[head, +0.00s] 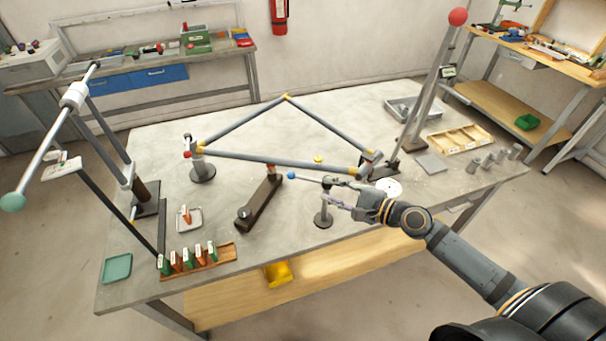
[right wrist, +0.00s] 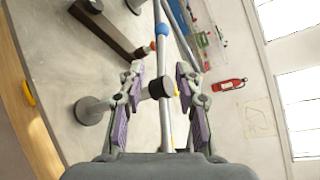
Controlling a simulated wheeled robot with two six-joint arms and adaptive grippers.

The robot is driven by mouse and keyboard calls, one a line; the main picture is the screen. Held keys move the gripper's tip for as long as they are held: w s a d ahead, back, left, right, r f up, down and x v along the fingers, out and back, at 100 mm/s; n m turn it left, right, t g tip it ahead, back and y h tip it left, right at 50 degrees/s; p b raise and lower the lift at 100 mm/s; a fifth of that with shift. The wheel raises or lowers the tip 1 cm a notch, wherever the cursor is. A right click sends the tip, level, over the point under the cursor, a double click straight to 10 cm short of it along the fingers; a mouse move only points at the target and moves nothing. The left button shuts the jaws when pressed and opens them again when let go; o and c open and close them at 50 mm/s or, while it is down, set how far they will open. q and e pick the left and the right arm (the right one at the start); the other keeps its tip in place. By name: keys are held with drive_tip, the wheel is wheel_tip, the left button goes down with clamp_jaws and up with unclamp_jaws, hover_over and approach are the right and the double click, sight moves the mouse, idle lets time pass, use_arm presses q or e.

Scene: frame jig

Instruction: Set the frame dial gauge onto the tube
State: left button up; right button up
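The grey tube frame (head: 270,160) with yellow joints lies over the table, raised on supports. My right gripper (head: 330,193) is in front of its right part, beside a short round-based stand (head: 323,219). In the right wrist view my right gripper (right wrist: 159,85) has its purple pads wide apart. A black cylinder (right wrist: 160,88) on a thin rod (right wrist: 165,125) lies between the fingers, with no clear contact. I cannot tell surely which part is the dial gauge. My left gripper is not in view.
A dark bar (head: 259,202) lies left of the stand. A red-ball post (head: 436,85) stands right, a teal-ball rod (head: 45,150) left. A rack (head: 200,265) of tagged pieces sits at the front left. A white disc (head: 388,187) lies near my right wrist.

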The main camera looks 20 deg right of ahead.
sight(305, 178)
drive_tip(key=p+x, duration=0.2)
drive_tip(key=x, duration=0.7)
drive_tip(key=shift+w+a+r, duration=0.1)
drive_tip(key=shift+w+a, duration=0.05)
drive_tip(key=shift+w, duration=0.25)
drive_tip(key=shift+w+a+f+p, duration=0.25)
drive_tip(key=shift+w+f+p, duration=0.05)
drive_tip(key=shift+w, duration=0.05)
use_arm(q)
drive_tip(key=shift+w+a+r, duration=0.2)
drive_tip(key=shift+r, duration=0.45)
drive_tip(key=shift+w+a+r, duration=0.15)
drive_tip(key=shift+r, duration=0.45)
use_arm(e)
drive_tip(key=shift+c, duration=0.2)
clamp_jaws()
drive_tip(key=shift+r, duration=0.1)
